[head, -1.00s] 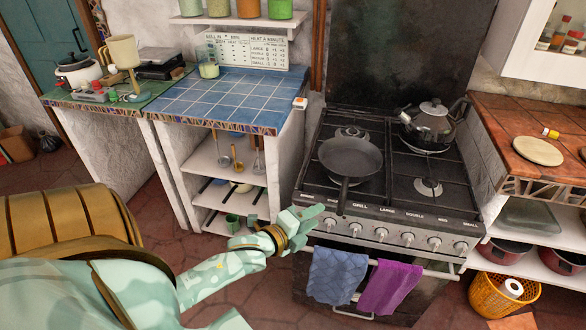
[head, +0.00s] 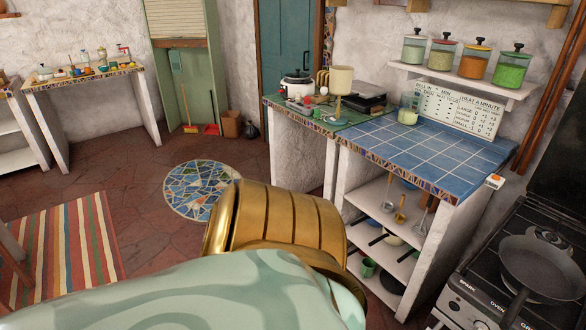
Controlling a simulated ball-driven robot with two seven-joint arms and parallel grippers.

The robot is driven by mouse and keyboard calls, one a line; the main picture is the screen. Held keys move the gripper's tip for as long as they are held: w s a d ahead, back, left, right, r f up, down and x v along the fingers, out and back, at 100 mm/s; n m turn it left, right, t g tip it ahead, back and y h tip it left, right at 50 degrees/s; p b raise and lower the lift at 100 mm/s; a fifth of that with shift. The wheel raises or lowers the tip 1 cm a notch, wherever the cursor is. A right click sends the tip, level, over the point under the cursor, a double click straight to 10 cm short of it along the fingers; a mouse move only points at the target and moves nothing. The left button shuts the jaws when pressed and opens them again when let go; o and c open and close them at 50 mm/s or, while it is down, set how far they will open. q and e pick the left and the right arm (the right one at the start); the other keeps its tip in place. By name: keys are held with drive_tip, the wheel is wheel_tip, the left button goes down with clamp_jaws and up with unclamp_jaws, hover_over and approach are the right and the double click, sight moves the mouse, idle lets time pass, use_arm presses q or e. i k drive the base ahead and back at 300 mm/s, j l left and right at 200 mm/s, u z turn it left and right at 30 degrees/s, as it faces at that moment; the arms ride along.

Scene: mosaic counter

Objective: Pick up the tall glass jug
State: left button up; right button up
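A glass vessel with pale green in its lower part (head: 410,107) stands upright on the blue tiled counter (head: 420,145), near the wall at the back. It is small in the head view, and I cannot tell whether it is the tall glass jug. No other clear tall jug shows. A mint-green and gold part of my own body (head: 270,225) fills the lower middle. Neither of my grippers is in view.
Lidded jars (head: 473,58) line the shelf above. A pan (head: 545,265) sits on the stove. Open floor lies left, around a round mosaic (head: 200,188).

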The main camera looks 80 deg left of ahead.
sight(410, 103)
drive_tip(key=u, duration=2.05)
